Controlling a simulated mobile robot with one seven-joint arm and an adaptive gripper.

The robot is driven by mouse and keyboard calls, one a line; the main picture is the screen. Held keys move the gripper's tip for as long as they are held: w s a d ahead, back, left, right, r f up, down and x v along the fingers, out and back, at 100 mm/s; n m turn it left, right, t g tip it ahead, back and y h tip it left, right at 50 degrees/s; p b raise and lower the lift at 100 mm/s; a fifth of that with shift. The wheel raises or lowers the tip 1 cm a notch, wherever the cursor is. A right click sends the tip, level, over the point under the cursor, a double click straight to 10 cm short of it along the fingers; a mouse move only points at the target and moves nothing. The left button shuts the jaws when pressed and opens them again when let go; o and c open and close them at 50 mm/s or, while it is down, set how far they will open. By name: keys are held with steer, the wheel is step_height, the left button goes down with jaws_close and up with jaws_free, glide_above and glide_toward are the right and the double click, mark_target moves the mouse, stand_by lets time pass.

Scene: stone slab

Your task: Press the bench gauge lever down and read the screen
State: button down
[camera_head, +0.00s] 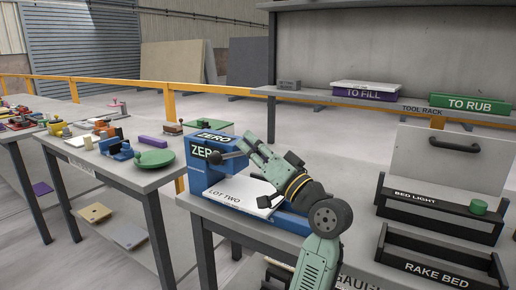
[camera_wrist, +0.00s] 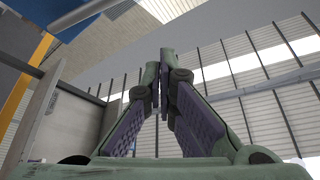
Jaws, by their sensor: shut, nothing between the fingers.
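The blue bench gauge (camera_head: 197,173) stands on the grey table, with ZERO showing on its front screen (camera_head: 205,152) and also on its top. A black lever with a round knob (camera_head: 214,158) sticks out from its upper part. A white slab marked LOT TWO (camera_head: 228,192) lies on the gauge's base. My gripper (camera_head: 250,141) is shut and empty, just right of the lever, its fingers pointing up and left. I cannot tell whether it touches the lever.
Black trays marked BED LIGHT (camera_head: 440,215) and RAKE BED (camera_head: 436,267) stand on the right. A tool rack (camera_head: 400,106) behind holds TO FILL and TO RUB boxes. A table with a green disc (camera_head: 154,158) and several small parts is at left.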

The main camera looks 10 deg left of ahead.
steer(key=a, duration=0.1)
steer(key=a+f+p, duration=0.1)
steer(key=a, duration=0.1)
steer(key=a+p, duration=0.1)
steer(key=shift+w+a+f, duration=0.25)
steer(key=shift+a+f, duration=0.05)
steer(key=shift+a, duration=0.1)
steer(key=shift+f, duration=0.15)
steer(key=shift+s+f+n+b, duration=0.15)
steer(key=shift+f+n+b, duration=0.25)
steer(key=shift+b, duration=0.7)
steer(key=shift+g+y, duration=0.3)
step_height(320, 180, down, 8)
steer(key=n+g+y+b, duration=0.2)
steer(key=n+b, duration=0.5)
steer(key=b, duration=1)
steer(key=shift+s+a+r+n+g+y, duration=0.15)
steer(key=shift+s+r+n+g+y, duration=0.2)
steer(key=shift+g, duration=0.45)
